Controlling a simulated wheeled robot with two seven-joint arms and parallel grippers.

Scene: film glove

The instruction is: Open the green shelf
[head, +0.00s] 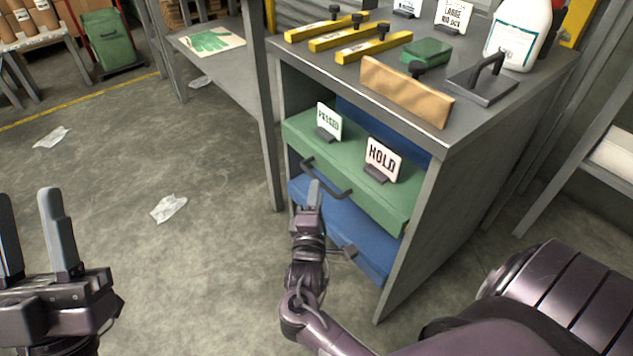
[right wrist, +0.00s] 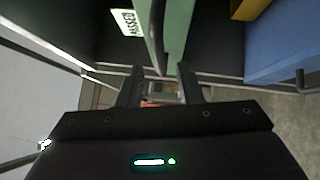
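The green shelf (head: 355,172) is a drawer-like unit in the grey cabinet, with a dark bar handle (head: 342,191) on its front. A "PASSED" sign (head: 329,121) and a "HOLD" sign (head: 382,159) stand on it. My right gripper (head: 314,190) is at the left part of the handle. In the right wrist view its fingers are apart, with the green shelf (right wrist: 177,25) just beyond them. I cannot tell whether they touch the handle. My left gripper (head: 36,232) is open and empty at the lower left, away from the cabinet.
A blue drawer (head: 345,232) lies below the green shelf, and another blue part (head: 385,128) shows above it. The cabinet top (head: 470,125) holds yellow bars, a cardboard strip, a green block and a white bottle (head: 520,35). The floor at left is open, with paper scraps.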

